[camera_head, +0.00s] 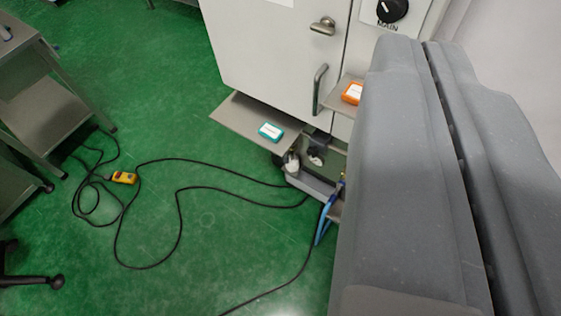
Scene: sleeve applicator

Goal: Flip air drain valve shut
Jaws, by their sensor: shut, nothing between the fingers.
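A small brass-coloured fitting (341,184) with a blue hose (324,222) below it shows at the low right side of the white cabinet. It may be the air drain valve, but it is too small to tell, and no handle position can be read. My gripper (424,44) fills the right of the view as two large grey fingers pressed together along a dark seam. It is shut and empty.
The white cabinet (270,60) has a metal handle (322,25) and black MAIN knob (391,10). A low shelf (236,119) holds a teal-edged box (270,131); an orange box (352,92) sits higher. Black cable and a yellow pendant (124,178) lie on the green floor (150,285).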

